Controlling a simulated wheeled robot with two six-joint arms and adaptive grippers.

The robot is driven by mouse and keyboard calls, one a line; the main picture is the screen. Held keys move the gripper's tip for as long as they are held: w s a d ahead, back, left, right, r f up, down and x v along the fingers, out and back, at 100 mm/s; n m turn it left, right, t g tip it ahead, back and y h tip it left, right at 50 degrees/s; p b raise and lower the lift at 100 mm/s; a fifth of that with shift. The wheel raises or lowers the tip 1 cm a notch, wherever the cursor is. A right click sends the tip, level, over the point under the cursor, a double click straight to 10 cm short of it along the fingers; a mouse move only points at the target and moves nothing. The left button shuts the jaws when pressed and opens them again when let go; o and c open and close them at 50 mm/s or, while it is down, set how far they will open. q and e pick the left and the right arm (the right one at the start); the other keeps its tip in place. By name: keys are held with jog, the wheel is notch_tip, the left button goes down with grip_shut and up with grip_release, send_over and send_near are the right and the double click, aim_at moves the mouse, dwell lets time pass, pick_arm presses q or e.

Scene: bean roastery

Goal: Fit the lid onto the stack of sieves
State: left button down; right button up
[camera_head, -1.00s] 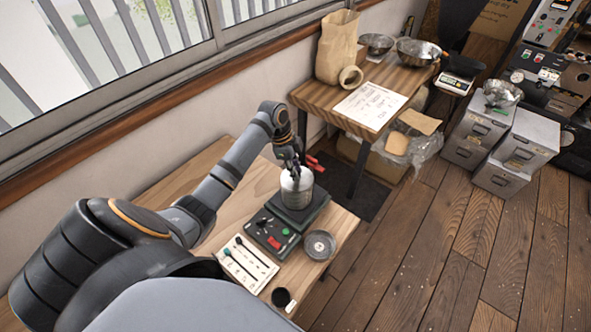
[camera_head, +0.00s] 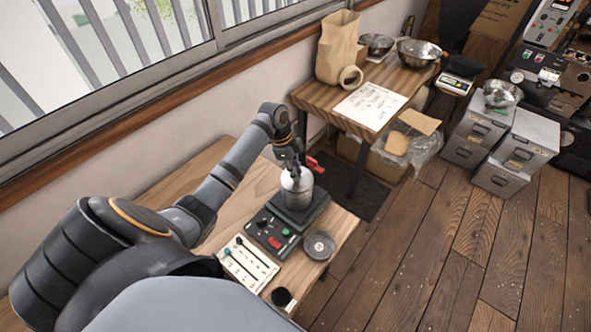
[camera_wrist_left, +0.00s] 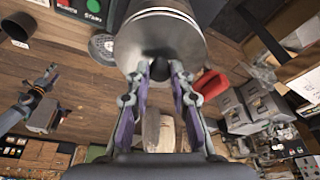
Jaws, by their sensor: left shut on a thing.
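The stack of sieves (camera_head: 297,194) is a silvery cylinder standing upright on the dark shaker base (camera_head: 311,213) on the near bench. My left gripper (camera_head: 294,169) is over it, pointing down. In the left wrist view its two fingertips (camera_wrist_left: 160,72) are closed on the dark knob of the round grey lid (camera_wrist_left: 185,42). The lid is at the top of the stack (camera_wrist_left: 160,12). It hides the seam, so I cannot tell if it is fully seated. What looks like my right gripper (camera_wrist_left: 42,100) shows small at the left of the wrist view, its jaws unclear.
A control panel (camera_head: 270,231), a small round dish (camera_head: 318,245), a card with tools (camera_head: 247,262) and a black cup (camera_head: 282,297) lie near the shaker. A red object (camera_head: 315,164) is behind it. A second table (camera_head: 330,97) stands farther back.

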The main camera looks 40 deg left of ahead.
dwell(0.4)
pick_arm(q)
jog(key=shift+p, duration=0.4)
jog(key=shift+f+b, duration=0.35)
jog(key=shift+f, duration=0.15)
jog(key=c, duration=1.5)
grip_release()
jog(key=shift+o, duration=0.2)
